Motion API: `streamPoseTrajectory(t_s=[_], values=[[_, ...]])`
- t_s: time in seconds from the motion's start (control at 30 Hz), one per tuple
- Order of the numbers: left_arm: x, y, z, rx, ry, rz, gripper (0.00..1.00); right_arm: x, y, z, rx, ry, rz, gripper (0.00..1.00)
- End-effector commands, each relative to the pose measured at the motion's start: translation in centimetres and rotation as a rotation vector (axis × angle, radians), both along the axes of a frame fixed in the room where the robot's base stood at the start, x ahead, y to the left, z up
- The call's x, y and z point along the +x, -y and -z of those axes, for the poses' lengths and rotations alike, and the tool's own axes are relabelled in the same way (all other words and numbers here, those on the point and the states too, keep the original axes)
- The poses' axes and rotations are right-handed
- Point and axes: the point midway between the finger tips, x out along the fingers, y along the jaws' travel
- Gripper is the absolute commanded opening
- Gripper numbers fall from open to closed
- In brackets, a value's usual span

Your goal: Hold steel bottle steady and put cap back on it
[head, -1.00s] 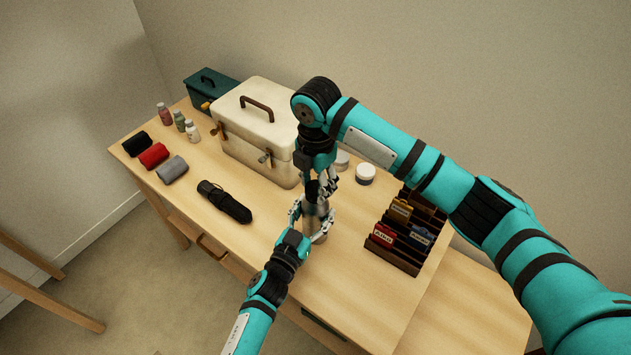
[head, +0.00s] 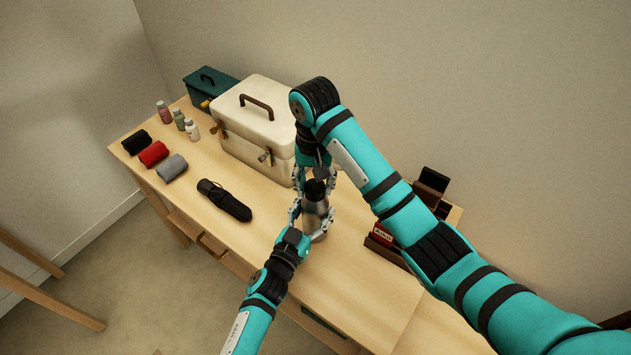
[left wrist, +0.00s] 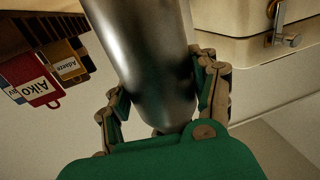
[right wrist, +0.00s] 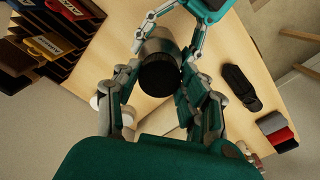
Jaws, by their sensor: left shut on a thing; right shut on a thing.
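The steel bottle (head: 314,218) stands upright on the table, and its silver side fills the middle of the left wrist view (left wrist: 150,60). My left gripper (head: 311,212) is shut around its body, one finger on each side. The black cap (head: 315,188) is at the bottle's top, in line with it, and shows from above in the right wrist view (right wrist: 159,77). My right gripper (head: 314,184) points down from above and is shut on the cap. Whether the cap is fully seated cannot be told.
A cream case (head: 255,125) stands behind the bottle, with a dark green box (head: 207,85) beyond. A card rack (head: 383,245) is at right, partly behind my right arm.

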Motion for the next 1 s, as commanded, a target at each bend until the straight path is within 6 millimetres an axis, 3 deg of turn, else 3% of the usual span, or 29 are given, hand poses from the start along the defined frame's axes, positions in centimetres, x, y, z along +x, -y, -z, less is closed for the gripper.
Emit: streamPoseTrajectory(t_s=[0.5, 0.7, 0.87, 0.9, 1.0], values=[[-0.03, -0.01, 0.08, 0.001, -0.002, 0.0, 0.0, 0.21, -0.2, -0.02, 0.001, 0.003, 1.19, 0.32], [-0.04, -0.02, 0.08, 0.001, -0.002, 0.0, 0.0, 0.27, -0.22, -0.01, 0.002, 0.001, 1.557, 0.32], [-0.04, -0.02, 0.09, 0.001, -0.002, 0.0, 0.0, 0.28, -0.2, -0.01, 0.002, 0.002, 1.555, 0.32], [-0.04, -0.02, 0.09, 0.001, -0.002, 0.0, 0.0, 0.28, -0.2, -0.01, 0.002, 0.002, 1.554, 0.47], [-0.04, -0.02, 0.09, 0.001, -0.002, 0.0, 0.0, 0.27, -0.19, 0.01, 0.001, 0.002, 1.553, 0.6]])
